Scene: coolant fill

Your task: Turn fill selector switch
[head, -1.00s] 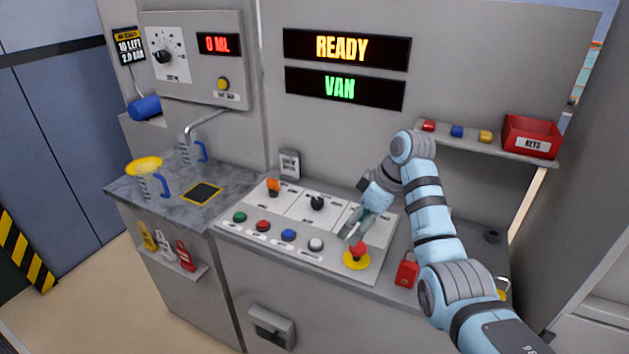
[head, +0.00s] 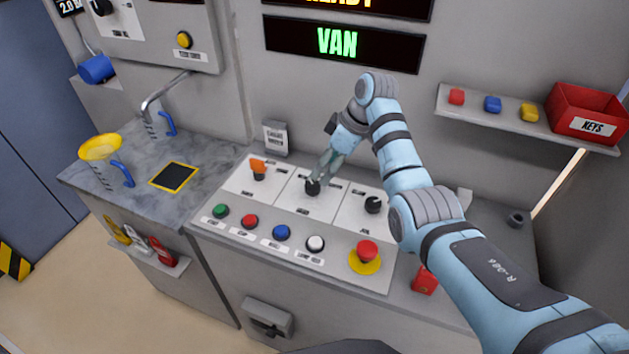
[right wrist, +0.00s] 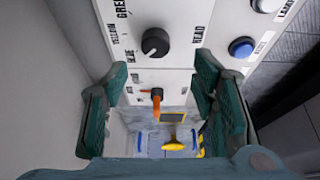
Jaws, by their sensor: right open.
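The control panel (head: 245,192) has an orange-handled switch (head: 258,169) at left, a black knob (head: 312,188) in the middle and another black knob (head: 373,204) at right. I cannot read which is labelled fill selector. My right gripper (head: 320,174) is just above the middle knob, its fingers pointing down. In the right wrist view the open jaws (right wrist: 160,75) are empty. The orange switch (right wrist: 157,97) shows between the fingers. Contact with the knob cannot be told. My left gripper is not in view.
Green, red, blue and white buttons and a red emergency button (head: 366,252) line the panel's front. A shelf (head: 455,108) with coloured blocks and a red keys bin (head: 588,113) is at right.

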